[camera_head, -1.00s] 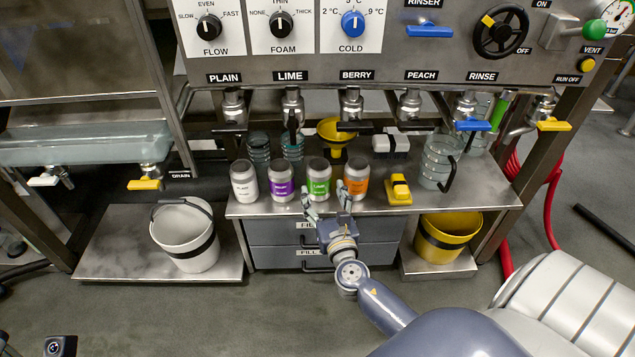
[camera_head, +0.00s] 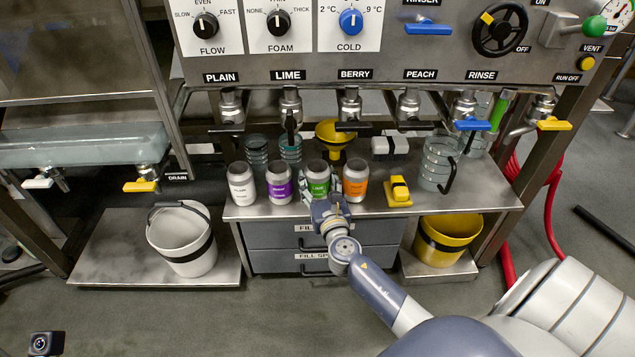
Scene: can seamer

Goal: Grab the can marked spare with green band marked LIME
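The can with the green LIME band (camera_head: 318,183) stands upright on the steel shelf, third from the left in a row of cans. My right gripper (camera_head: 322,190) reaches in from the front, low against this can. Its fingers look apart, one on each side of the can, and partly hide its lower part. I cannot tell whether they touch it. My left gripper is not in view.
A white-banded can (camera_head: 242,184) and a purple-banded can (camera_head: 279,184) stand left of the green one. An orange-banded can (camera_head: 355,180) stands close on its right. A yellow block (camera_head: 398,192) sits farther right. Taps (camera_head: 290,105) hang above the shelf.

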